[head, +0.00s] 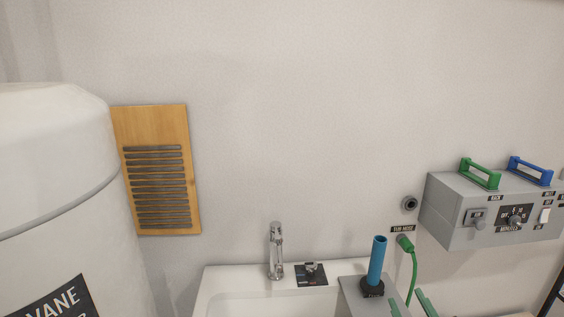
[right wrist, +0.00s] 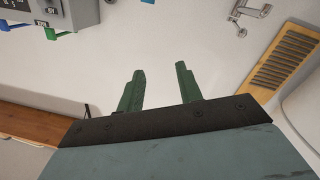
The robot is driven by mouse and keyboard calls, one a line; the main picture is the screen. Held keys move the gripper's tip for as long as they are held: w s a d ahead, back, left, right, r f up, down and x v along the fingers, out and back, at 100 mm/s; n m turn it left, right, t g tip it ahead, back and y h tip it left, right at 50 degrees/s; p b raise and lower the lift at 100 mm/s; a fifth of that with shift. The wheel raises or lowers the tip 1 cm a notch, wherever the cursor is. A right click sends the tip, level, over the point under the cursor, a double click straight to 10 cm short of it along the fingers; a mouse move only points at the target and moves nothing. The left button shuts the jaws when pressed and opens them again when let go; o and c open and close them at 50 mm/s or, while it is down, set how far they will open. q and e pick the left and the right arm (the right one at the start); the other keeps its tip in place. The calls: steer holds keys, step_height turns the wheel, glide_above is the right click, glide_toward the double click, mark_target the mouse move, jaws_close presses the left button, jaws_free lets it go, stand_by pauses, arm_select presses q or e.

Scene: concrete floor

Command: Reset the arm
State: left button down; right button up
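My right gripper shows at the bottom edge of the head view (head: 407,297), with only the tips of its green fingers in the picture. In the right wrist view the gripper (right wrist: 161,75) has two green fingers standing well apart, with nothing between them. It is open and empty, and the pale wall is seen beyond it. The rest of my right arm is out of the head view. My left gripper is in neither view.
A white tank (head: 55,150) stands at the left. A white sink (head: 222,277) with a faucet (head: 276,250) is at bottom centre. A blue tube (head: 377,262) stands upright beside it. A grey control box (head: 470,225) and green hose (head: 414,275) are at right. A wooden vent (head: 158,125) is on the wall.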

steer(key=s+f+m+g, duration=0.3)
steer(key=s+f+g, duration=1.1)
steer(key=s+f, duration=0.7)
steer(key=s+f+g+b, duration=0.2)
steer(key=s+f+b, duration=0.1)
steer(key=f, duration=2.2)
steer(key=s+d+f+b, duration=0.2)
steer(key=s+f+b, duration=0.1)
steer(key=s+f, duration=1.2)
step_height(320, 180, down, 2)
steer(key=shift+s+f+n+g, duration=0.1)
steer(key=shift+s+n+g, duration=0.2)
steer(key=shift+s+g, duration=0.1)
steer(key=shift+d, duration=0.1)
